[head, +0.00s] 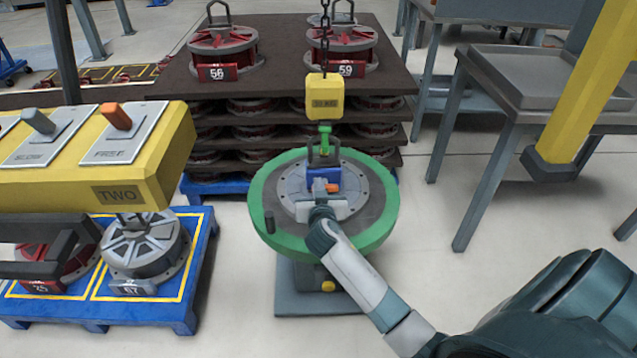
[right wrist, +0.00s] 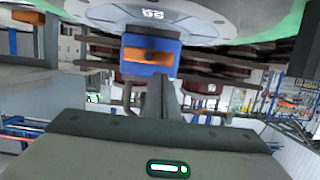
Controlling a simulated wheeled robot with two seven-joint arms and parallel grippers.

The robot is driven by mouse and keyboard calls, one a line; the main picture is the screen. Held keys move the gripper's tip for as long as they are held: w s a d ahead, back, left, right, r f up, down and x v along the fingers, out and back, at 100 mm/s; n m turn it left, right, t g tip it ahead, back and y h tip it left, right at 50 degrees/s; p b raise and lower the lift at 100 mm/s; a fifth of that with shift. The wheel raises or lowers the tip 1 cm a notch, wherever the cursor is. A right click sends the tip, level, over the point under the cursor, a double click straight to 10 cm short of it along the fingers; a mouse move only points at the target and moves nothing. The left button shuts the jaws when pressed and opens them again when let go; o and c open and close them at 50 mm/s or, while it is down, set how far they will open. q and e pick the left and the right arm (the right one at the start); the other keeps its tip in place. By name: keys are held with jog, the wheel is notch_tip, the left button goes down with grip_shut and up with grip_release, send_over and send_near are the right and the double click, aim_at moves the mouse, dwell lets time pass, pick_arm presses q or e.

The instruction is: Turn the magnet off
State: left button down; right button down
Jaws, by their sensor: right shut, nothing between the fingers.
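The magnet is a blue block (head: 322,172) on the grey hub of a round part on the green-rimmed turntable (head: 262,200). Its orange switch (head: 332,188) is at the front. In the right wrist view the blue block (right wrist: 135,68) shows with the orange switch (right wrist: 148,56) across its face. My right gripper (head: 320,188) is shut and empty, right at the front of the block; its fingers partly cover it. In the wrist view the fingertips (right wrist: 158,82) are just below the switch; I cannot tell whether they touch it. My left gripper is not in view.
A yellow hoist block (head: 323,97) with a green hook hangs on a chain above the magnet. A yellow control box (head: 150,165) with orange and grey levers is at left, above a blue pallet (head: 185,315). Stacked red wheels stand behind. A yellow post (head: 590,80) is at right.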

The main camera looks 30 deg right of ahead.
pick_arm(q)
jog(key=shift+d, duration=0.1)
pick_arm(e)
jog(key=shift+f, duration=0.4)
